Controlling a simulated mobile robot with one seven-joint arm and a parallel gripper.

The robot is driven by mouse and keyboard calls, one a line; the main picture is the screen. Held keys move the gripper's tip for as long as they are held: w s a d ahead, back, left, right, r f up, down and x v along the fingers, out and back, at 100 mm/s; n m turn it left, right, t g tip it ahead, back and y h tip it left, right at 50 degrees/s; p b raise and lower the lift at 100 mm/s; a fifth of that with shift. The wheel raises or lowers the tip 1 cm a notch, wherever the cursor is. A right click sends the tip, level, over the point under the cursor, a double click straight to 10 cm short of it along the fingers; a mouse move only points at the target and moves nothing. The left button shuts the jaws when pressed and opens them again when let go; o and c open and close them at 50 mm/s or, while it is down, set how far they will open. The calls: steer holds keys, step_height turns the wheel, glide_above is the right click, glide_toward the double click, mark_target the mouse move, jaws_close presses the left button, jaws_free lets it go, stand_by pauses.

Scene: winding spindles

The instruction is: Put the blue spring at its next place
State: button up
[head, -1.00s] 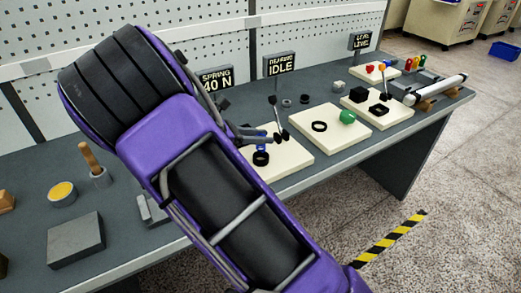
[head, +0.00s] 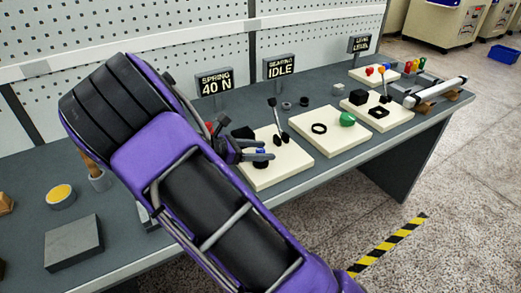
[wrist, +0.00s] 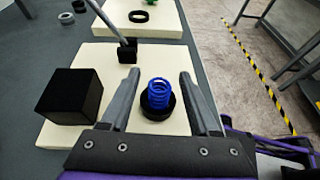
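The blue spring (wrist: 158,92) stands upright in a round black holder (wrist: 157,106) on a cream board (wrist: 100,55). My gripper (wrist: 160,76) is open, with one finger on each side of the spring. In the wrist view there is a visible gap between the spring and each finger. In the head view my gripper (head: 266,148) is low over the nearest cream board (head: 294,165), and a bit of the blue spring (head: 260,151) shows between its fingers. My arm hides part of that board.
A black cube (wrist: 70,97) sits left of the gripper, and a lever on a black block (wrist: 127,49) stands beyond it. Another board holds a black ring (head: 319,128) and a green ball (head: 347,118). A "SPRING 40 N" sign (head: 215,82) stands behind.

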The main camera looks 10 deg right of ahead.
steer(key=shift+r, duration=0.1)
steer(key=shift+a+r, duration=0.2)
steer(key=shift+a, duration=0.05)
steer(key=p+v, duration=0.1)
steer(key=v, duration=1)
steer(key=shift+a, duration=0.2)
steer(key=shift+s+r, duration=0.1)
steer(key=shift+r, duration=0.05)
